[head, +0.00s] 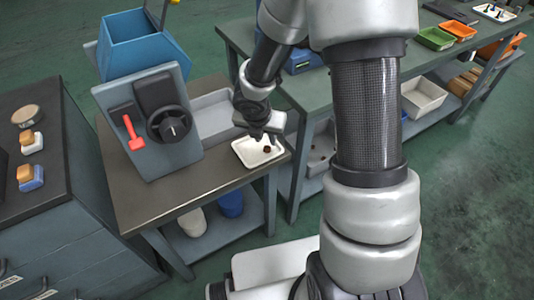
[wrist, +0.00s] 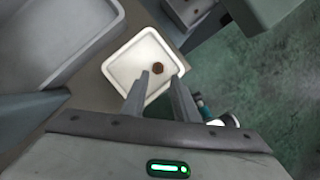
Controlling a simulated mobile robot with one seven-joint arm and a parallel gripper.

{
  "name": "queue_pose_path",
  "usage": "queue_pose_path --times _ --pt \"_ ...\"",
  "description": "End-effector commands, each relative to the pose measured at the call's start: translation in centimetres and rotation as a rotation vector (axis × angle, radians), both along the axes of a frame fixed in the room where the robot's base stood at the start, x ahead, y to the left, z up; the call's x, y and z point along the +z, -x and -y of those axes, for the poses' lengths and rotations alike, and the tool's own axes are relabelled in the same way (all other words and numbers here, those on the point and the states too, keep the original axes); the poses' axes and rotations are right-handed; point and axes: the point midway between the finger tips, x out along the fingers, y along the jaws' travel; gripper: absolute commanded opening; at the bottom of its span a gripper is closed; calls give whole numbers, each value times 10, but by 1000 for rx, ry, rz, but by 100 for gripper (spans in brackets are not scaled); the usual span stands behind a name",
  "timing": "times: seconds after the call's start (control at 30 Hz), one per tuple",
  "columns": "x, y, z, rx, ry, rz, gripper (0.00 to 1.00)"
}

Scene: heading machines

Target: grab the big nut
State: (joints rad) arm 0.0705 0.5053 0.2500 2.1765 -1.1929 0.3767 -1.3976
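A small dark brown nut (head: 267,149) lies in a shallow white tray (head: 246,158) at the corner of the low workbench. In the wrist view the nut (wrist: 158,68) sits in the right part of the tray (wrist: 124,72), beyond my fingertips and roughly in line with the space between them. My gripper (wrist: 161,80) is open, with its two fingers apart and nothing between them. In the head view my gripper (head: 264,136) hangs just over the tray. I see only one nut, so I cannot compare sizes.
A grey bin (head: 212,113) stands behind the white tray. A longer table (head: 310,92) with a blue box stands behind at right. Green floor lies open at right.

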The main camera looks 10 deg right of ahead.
Motion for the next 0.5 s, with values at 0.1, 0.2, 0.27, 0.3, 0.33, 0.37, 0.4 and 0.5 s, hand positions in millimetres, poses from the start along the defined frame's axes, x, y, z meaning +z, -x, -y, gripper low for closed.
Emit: queue_pose_path --times 0.1,0.2,0.27,0.3,0.33,0.37,0.4,0.5 --pt "-13 -5 2 -1 -1 1 27" --pt "-16 -6 3 -1 0 0 27" --pt "-19 -7 3 -1 0 0 27" --pt "-22 -8 4 -1 0 0 27" --pt "-25 -9 4 -1 0 0 27" --pt "-29 -10 4 -1 0 0 27" --pt "-35 -12 4 -1 0 0 27" --pt "-51 -17 5 -1 0 -1 27"
